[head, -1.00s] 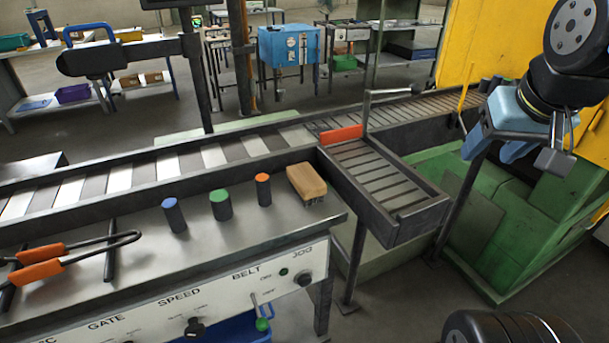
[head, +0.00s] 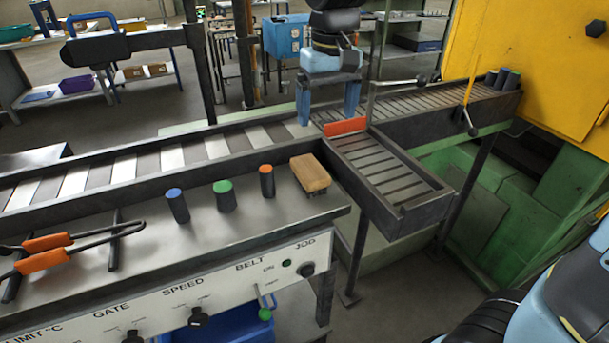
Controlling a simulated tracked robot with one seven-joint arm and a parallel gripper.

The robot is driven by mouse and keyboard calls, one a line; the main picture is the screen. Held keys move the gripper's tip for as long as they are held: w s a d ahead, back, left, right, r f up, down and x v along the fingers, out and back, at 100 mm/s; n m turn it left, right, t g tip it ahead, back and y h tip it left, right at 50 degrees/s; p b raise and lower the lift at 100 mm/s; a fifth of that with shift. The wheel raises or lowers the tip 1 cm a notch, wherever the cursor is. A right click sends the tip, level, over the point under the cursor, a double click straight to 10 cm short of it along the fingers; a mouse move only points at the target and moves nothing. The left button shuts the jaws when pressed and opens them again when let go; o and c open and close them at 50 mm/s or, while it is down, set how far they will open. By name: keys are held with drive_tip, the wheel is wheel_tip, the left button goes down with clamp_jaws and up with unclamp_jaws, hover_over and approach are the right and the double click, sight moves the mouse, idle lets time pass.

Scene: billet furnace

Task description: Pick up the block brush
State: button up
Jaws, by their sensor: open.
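The block brush (head: 310,173) has a tan wooden block on top and dark bristles underneath. It rests bristles down at the right end of the grey metal bench top (head: 235,230). My gripper (head: 327,112) points down with its two blue fingers spread apart and nothing between them. In the head view it appears above and a little behind the brush, near the conveyor and the orange plate. It does not touch the brush. The brush is fully in view.
Three dark cylinders with blue (head: 177,206), green (head: 224,196) and orange (head: 267,181) tops stand left of the brush. Orange-handled tongs (head: 45,243) lie at far left. A slatted chute (head: 380,170) with raised walls adjoins on the right. The orange plate (head: 345,126) stands behind it.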

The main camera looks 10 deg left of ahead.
sight(309, 167)
drive_tip(key=a+f, duration=0.1)
drive_tip(key=f, duration=0.4)
drive_tip(key=a+f, duration=0.1)
drive_tip(key=f, duration=0.4)
drive_tip(key=a+f, duration=0.1)
drive_tip(key=f, duration=0.3)
drive_tip(key=shift+s+f, duration=0.15)
drive_tip(key=shift+f, duration=0.25)
drive_tip(key=c, duration=1.1)
drive_tip(key=shift+r, duration=0.1)
